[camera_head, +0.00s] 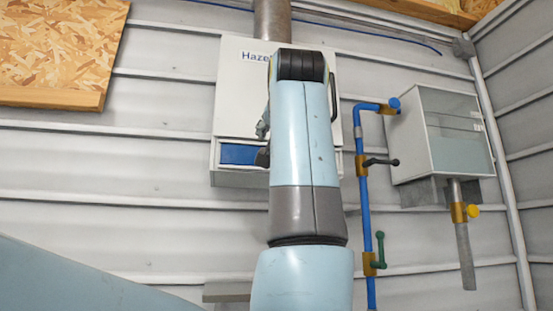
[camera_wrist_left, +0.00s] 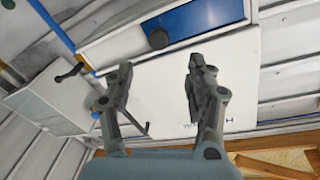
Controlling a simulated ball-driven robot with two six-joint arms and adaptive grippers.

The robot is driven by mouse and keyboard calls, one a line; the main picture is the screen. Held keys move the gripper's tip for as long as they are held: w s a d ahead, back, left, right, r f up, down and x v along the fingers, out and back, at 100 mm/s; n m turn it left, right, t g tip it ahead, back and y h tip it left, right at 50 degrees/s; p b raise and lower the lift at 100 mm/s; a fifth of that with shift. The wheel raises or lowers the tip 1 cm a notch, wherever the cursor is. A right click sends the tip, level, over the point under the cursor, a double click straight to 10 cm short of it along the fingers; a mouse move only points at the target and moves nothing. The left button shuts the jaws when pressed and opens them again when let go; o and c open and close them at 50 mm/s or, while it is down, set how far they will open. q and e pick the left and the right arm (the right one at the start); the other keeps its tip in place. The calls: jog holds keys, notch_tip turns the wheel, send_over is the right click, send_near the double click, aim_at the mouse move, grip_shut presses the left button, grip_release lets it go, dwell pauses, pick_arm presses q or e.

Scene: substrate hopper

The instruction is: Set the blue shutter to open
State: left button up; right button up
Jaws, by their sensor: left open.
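The white hopper box (camera_head: 240,95), labelled "Haze…", hangs on the wall. Its blue shutter (camera_head: 238,154) lies in a slot along the bottom, with a dark round knob (camera_head: 262,158) beside my arm. My arm hides the slot's right part in the head view. In the left wrist view, turned over, the blue shutter (camera_wrist_left: 208,18) and knob (camera_wrist_left: 158,38) are at the top. My left gripper (camera_head: 263,130) is mostly behind its arm in the head view. In the left wrist view, the left gripper (camera_wrist_left: 158,68) is open and empty, the knob just beyond its fingertips. My right gripper is out of view.
Right of the hopper runs a blue pipe (camera_head: 364,210) with a black-handled valve (camera_head: 380,162) and a green-handled valve (camera_head: 380,250). A grey-white cabinet (camera_head: 410,140) and a yellow-knobbed valve (camera_head: 465,212) are farther right. A chipboard panel (camera_head: 55,50) is upper left.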

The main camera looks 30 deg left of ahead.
aim_at(254, 154)
pick_arm(q)
jog(key=p+x, duration=0.2)
jog(key=x, duration=0.8)
jog(key=shift+w+a+p, duration=0.2)
jog(key=shift+w+p, duration=0.15)
jog(key=shift+p, duration=0.05)
grip_shut()
